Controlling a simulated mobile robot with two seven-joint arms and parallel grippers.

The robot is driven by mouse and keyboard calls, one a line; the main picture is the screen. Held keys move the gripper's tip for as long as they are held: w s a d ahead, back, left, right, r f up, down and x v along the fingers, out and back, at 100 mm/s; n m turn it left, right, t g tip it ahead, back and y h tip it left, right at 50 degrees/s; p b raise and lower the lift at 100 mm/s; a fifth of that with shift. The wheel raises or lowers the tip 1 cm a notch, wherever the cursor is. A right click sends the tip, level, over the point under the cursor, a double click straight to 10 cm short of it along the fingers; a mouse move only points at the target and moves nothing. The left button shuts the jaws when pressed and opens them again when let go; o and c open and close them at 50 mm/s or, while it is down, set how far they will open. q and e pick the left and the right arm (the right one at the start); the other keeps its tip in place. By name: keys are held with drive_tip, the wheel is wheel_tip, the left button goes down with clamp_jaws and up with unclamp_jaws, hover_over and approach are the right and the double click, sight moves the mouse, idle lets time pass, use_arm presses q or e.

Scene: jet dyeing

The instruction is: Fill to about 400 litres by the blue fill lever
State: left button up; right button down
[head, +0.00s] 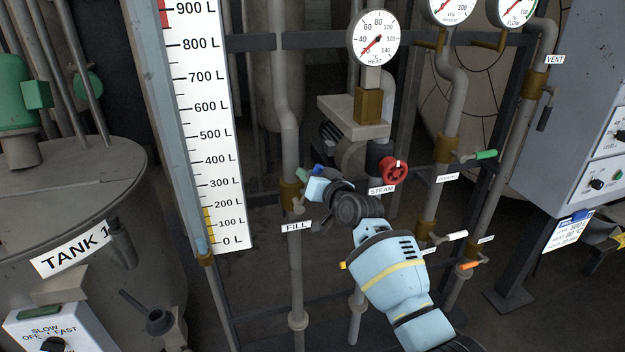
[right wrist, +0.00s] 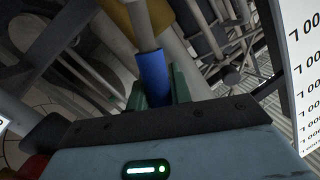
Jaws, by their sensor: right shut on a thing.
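The blue fill lever (right wrist: 152,72) sits between the green fingers of my right gripper (right wrist: 155,98) in the right wrist view. In the head view my right gripper (head: 308,175) is shut on the lever at the brass fill valve (head: 290,195), above the FILL label (head: 296,226). The gripper hides most of the lever, so I cannot tell its angle. The level scale (head: 208,130) stands left of the valve, marked from 0 L upward, with a sight tube (head: 176,130) along its left edge. I cannot clearly read a liquid level. My left gripper is not in view.
A red STEAM handwheel (head: 394,171) is just right of my right gripper. Green (head: 485,155), white (head: 456,236) and orange (head: 468,265) levers sit further right. TANK 1 (head: 75,200) stands left; a grey control cabinet (head: 575,130) stands right.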

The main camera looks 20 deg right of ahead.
drive_tip(key=shift+f, duration=0.1)
drive_tip(key=c, duration=1.6)
unclamp_jaws()
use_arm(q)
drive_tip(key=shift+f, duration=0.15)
use_arm(e)
drive_tip(key=o, duration=0.3)
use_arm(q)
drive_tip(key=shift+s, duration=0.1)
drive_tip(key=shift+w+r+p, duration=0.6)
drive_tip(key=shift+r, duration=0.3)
use_arm(e)
drive_tip(key=shift+v, duration=3.95)
